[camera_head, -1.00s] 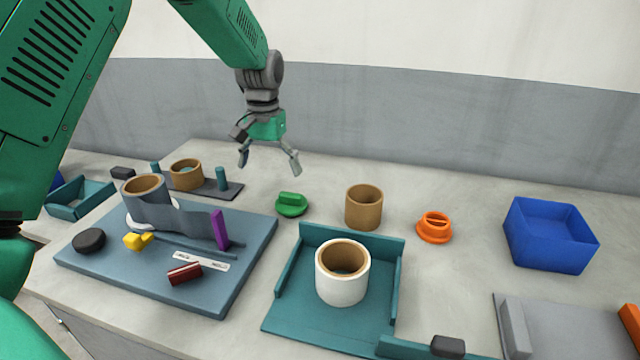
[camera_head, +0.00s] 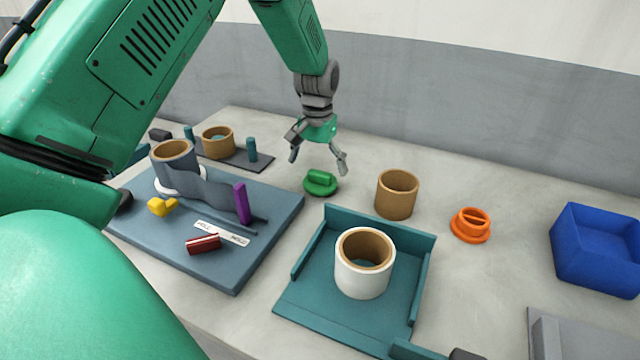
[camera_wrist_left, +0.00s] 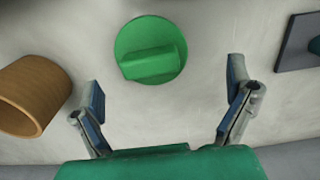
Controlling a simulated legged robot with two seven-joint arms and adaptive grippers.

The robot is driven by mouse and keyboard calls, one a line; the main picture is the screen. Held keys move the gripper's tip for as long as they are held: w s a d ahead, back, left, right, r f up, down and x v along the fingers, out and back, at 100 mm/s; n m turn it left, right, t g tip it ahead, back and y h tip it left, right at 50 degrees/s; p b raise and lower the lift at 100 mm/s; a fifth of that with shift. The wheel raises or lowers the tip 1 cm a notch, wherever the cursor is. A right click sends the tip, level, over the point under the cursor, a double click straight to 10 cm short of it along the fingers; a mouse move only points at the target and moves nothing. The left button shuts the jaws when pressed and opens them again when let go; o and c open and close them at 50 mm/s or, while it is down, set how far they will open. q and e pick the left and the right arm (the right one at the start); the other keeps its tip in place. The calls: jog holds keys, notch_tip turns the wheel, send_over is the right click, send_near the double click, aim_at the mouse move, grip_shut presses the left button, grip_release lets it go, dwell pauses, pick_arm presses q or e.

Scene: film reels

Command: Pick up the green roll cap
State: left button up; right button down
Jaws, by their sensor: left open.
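The green roll cap (camera_head: 320,183) lies flat on the grey table, a round disc with a raised grip bar. In the left wrist view the cap (camera_wrist_left: 150,50) is in front of the open fingers, between their lines and touching neither. My left gripper (camera_head: 317,165) is open and empty, just above the cap in the head view. Its two fingers also show in the left wrist view (camera_wrist_left: 163,95), spread wide apart. My right gripper does not show.
A brown cardboard tube (camera_head: 397,195) stands right of the cap; it also shows in the left wrist view (camera_wrist_left: 35,95). An orange cap (camera_head: 470,225), a teal tray (camera_head: 300,300) holding a white roll (camera_head: 363,270), a blue bin (camera_head: 590,255) and a blue-grey board (camera_head: 270,230) surround it.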

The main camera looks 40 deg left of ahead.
aim_at(320, 183)
pick_arm(q)
jog(key=shift+d+f, duration=0.25)
jog(key=shift+f, duration=0.15)
jog(key=f, duration=0.4)
jog(key=shift+s+d, duration=0.1)
jog(key=shift+d, duration=0.3)
jog(key=shift+a, duration=0.1)
jog(key=shift+a, duration=0.1)
jog(key=c, duration=1.3)
jog(key=shift+o, duration=0.2)
